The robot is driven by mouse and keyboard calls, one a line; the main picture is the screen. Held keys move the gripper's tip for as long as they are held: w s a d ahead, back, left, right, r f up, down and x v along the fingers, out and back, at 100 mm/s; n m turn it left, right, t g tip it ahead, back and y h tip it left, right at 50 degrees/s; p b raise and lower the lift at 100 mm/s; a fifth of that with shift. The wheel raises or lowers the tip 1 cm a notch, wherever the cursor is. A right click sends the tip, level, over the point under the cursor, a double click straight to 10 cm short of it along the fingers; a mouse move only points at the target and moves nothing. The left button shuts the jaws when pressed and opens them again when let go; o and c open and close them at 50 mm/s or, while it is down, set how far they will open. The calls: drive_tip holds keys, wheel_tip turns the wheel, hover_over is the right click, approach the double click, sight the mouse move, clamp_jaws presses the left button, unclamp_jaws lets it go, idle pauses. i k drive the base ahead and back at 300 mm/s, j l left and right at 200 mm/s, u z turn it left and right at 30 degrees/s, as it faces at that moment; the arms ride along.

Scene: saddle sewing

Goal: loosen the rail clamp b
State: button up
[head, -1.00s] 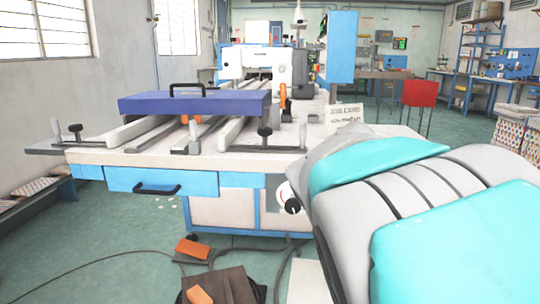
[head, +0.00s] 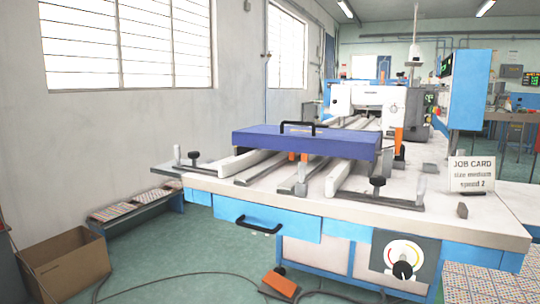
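Two rail clamps with upright knobs stand on the white machine table (head: 462,225). The left clamp (head: 192,160) is at the table's left end, beside the rails. The right clamp (head: 379,187) has a black knob on a dark bar near the front edge. No label shows which is clamp b, and I cannot tell how tight either is. A blue-purple plate (head: 300,142) with a black handle lies across the white rails (head: 248,165). My gripper is not in view.
A job card (head: 472,174) reading size medium, speed 2 stands on the table's right. A black dial (head: 403,269) and a drawer handle (head: 258,225) are on the front. An orange pedal (head: 281,284) and cables lie on the floor. A cardboard box (head: 62,262) stands at left.

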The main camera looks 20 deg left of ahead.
sight(194, 156)
drive_tip(key=u, duration=1.5)
drive_tip(key=i+j, duration=0.1)
drive_tip(key=i, duration=0.15)
drive_tip(key=u, duration=0.05)
